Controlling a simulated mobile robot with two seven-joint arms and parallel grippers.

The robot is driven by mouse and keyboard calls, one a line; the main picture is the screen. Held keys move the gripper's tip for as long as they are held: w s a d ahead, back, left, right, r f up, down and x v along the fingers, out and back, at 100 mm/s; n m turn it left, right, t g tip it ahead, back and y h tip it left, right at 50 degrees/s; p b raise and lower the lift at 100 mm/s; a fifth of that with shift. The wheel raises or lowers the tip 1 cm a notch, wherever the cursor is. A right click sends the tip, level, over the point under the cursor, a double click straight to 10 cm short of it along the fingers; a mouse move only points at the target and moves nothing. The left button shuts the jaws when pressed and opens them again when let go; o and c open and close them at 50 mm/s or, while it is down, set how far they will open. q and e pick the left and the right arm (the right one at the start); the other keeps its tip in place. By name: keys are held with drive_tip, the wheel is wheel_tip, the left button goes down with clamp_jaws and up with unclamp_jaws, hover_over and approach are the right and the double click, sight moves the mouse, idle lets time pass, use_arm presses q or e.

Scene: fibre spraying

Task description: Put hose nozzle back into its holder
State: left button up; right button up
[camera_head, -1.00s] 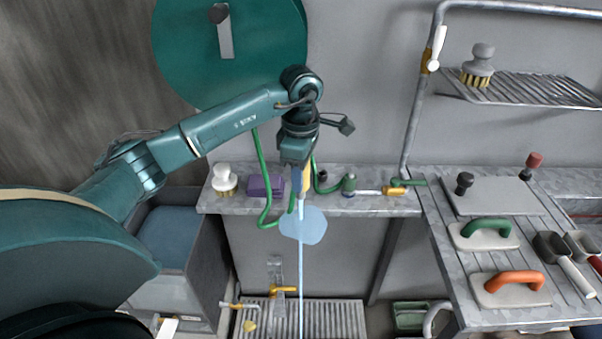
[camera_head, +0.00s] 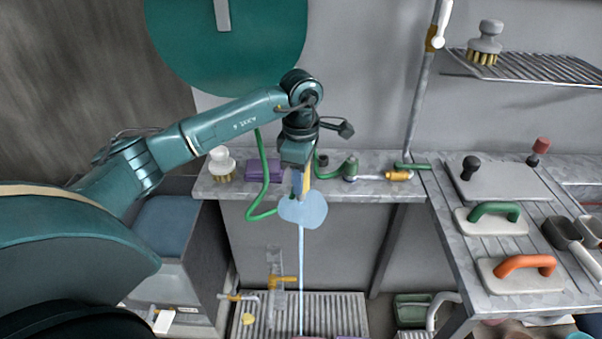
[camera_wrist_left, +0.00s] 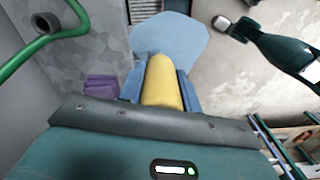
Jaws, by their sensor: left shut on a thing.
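My left gripper (camera_head: 301,184) hangs over the front of the grey ledge, pointing down. It is shut on the yellow hose nozzle (camera_head: 306,180), which also shows between the fingers in the left wrist view (camera_wrist_left: 162,82). A pale blue shape (camera_head: 302,208) lies at the nozzle's lower end, and a thin blue stream runs down from it. A green hose (camera_head: 266,170) loops beside the gripper. A dark round opening (camera_head: 322,160) stands on the ledge just right of the gripper; I cannot tell whether it is the holder. My right gripper is not in view.
The ledge (camera_head: 225,188) carries a white-topped brush (camera_head: 222,165), a purple block (camera_head: 264,171) and a green and yellow fitting (camera_head: 398,175). A table with handled trowels (camera_head: 492,218) stands at right. A floor grate (camera_head: 345,310) and yellow-handled tap (camera_head: 285,279) lie below.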

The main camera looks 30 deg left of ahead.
sight(300, 198)
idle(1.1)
use_arm(q)
drive_tip(key=shift+f+b, duration=0.3)
drive_tip(key=shift+b, duration=0.1)
idle(0.6)
drive_tip(key=shift+f+b, duration=1.35)
drive_tip(key=shift+f, duration=0.45)
drive_tip(key=o, duration=1.1)
drive_tip(key=shift+o, duration=0.2)
